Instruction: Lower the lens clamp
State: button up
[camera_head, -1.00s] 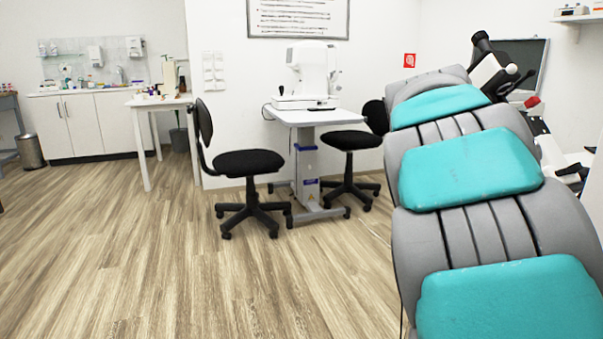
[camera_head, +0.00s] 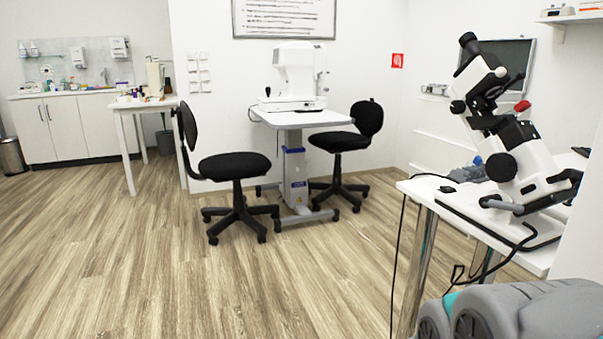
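No lens clamp can be clearly made out. A white and black microscope-like optical instrument (camera_head: 515,150) stands tilted on a white table (camera_head: 415,187) at the right, with black knobs and a small red part; I cannot tell whether a clamp is among its parts. A second white optical device (camera_head: 300,72) stands on a white-topped pedestal table (camera_head: 262,117) against the back wall. My gripper is not in view.
A grey ridged body with teal parts (camera_head: 525,312) fills the lower right corner, close to me. A black cable hangs at the table. Two black chairs (camera_head: 234,168) (camera_head: 338,143) flank the pedestal table. A side table (camera_head: 130,105) stands left. The wooden floor (camera_head: 130,250) at left and centre is clear.

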aim_at(521, 75)
jog(key=z, duration=0.45)
jog(key=i+j+z, duration=0.1)
jog(key=z, duration=0.85)
jog(key=i+j+z, duration=0.1)
jog(key=z, duration=0.35)
jog(key=i+j+z, duration=0.1)
jog(key=j+z, duration=0.25)
jog(key=j, duration=0.3)
jog(key=j+z, duration=0.4)
jog(key=j, duration=0.3)
jog(key=j+z, duration=0.35)
jog(key=j, duration=0.35)
jog(key=k+j+z, duration=0.15)
jog(key=j+z, duration=0.25)
jog(key=j, duration=0.25)
jog(key=k+j, duration=0.1)
jog(key=j, duration=0.25)
jog(key=k+j, duration=0.1)
jog(key=j, duration=0.3)
jog(key=k+j, duration=0.1)
jog(key=j, duration=0.25)
